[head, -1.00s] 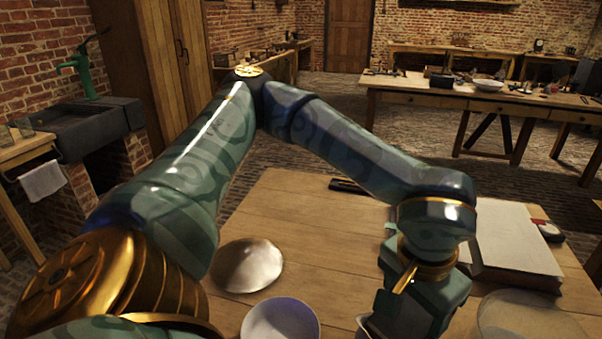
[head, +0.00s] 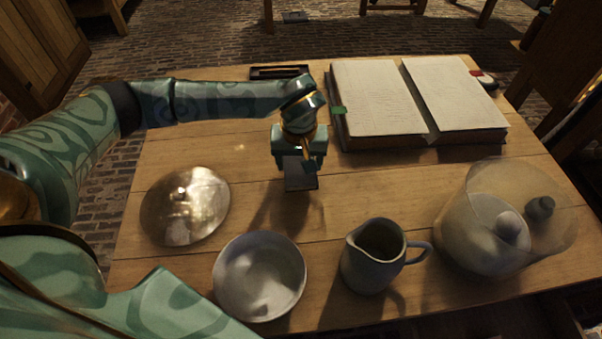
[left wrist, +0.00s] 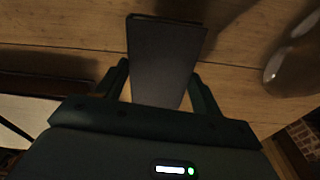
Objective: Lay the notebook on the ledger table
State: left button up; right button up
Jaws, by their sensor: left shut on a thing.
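The notebook (head: 301,178) is a small dark slab hanging below my left gripper (head: 299,160). In the left wrist view the notebook (left wrist: 164,55) shows as a plain dark cover between the two fingers of my left gripper (left wrist: 163,90), which is shut on it. The ledger table (head: 240,150) is a plank-topped wooden table. The notebook is over a bare part of its top, left of the open ledger, with a shadow near it. I cannot tell whether it touches the wood. My right gripper is not in view.
The large open ledger (head: 385,100) lies at the back right, with a dark pen tray (head: 280,72) to its left. A shiny round dish (head: 186,207), a bowl (head: 259,277), a jug (head: 372,258) and a glass vessel (head: 465,230) stand nearer. Bare wood surrounds the notebook.

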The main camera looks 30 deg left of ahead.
aim_at(300, 167)
pick_arm(q)
notch_tip(300, 167, down, 4)
jog(key=shift+s+d+r+b, duration=0.1)
jog(key=shift+s+r+b, duration=0.05)
jog(key=shift+b, duration=0.6)
jog(key=shift+f, duration=0.2)
jog(key=shift+r, duration=0.15)
jog(key=o, duration=1)
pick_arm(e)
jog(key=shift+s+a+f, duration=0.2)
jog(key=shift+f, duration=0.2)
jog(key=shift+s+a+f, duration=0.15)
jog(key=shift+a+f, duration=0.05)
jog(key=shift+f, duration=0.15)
